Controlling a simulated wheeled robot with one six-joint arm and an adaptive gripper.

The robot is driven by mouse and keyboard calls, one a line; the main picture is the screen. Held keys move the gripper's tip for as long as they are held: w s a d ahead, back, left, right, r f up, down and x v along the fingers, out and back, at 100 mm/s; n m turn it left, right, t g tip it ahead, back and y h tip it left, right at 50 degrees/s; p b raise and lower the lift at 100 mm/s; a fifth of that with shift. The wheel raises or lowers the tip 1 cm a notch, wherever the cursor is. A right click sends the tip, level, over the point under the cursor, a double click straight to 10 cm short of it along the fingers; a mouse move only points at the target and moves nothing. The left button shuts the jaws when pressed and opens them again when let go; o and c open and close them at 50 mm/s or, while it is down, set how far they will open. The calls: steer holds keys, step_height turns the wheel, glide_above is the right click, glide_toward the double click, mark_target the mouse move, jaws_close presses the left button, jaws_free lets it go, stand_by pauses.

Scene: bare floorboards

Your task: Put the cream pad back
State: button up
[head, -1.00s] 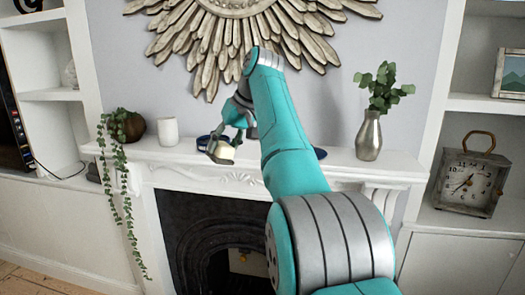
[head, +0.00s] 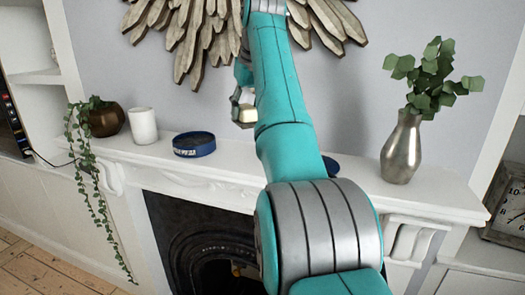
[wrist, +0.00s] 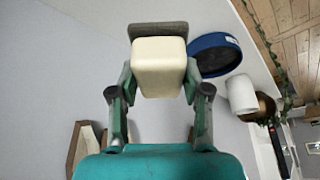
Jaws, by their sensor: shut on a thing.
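The cream pad (wrist: 160,62) is a cream block with a dark grey layer on its far end. My gripper (wrist: 160,82) is shut on it, one finger on each side. In the head view my gripper (head: 243,108) holds the pad above the mantel, to the right of a round blue tin (head: 194,145), and my arm partly hides it. The tin has a dark top and pale lettering. It also shows in the wrist view (wrist: 217,40), to the right of the pad. A second dark blue thing (head: 331,166) on the mantel is mostly hidden behind my arm.
The white mantel (head: 265,166) also bears a white cup (head: 143,126), a brown pot (head: 106,120) with a trailing plant, and a silver vase (head: 401,150) with leaves. A sunburst ornament (head: 195,35) hangs above. A clock (head: 510,205) stands at the right.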

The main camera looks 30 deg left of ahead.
steer(key=shift+w+f, duration=0.15)
steer(key=shift+w, duration=0.2)
steer(key=shift+w+f, duration=0.1)
steer(key=shift+f, duration=4.7)
steer(key=o, duration=1)
steer(key=shift+f, duration=0.1)
steer(key=v, duration=1.2)
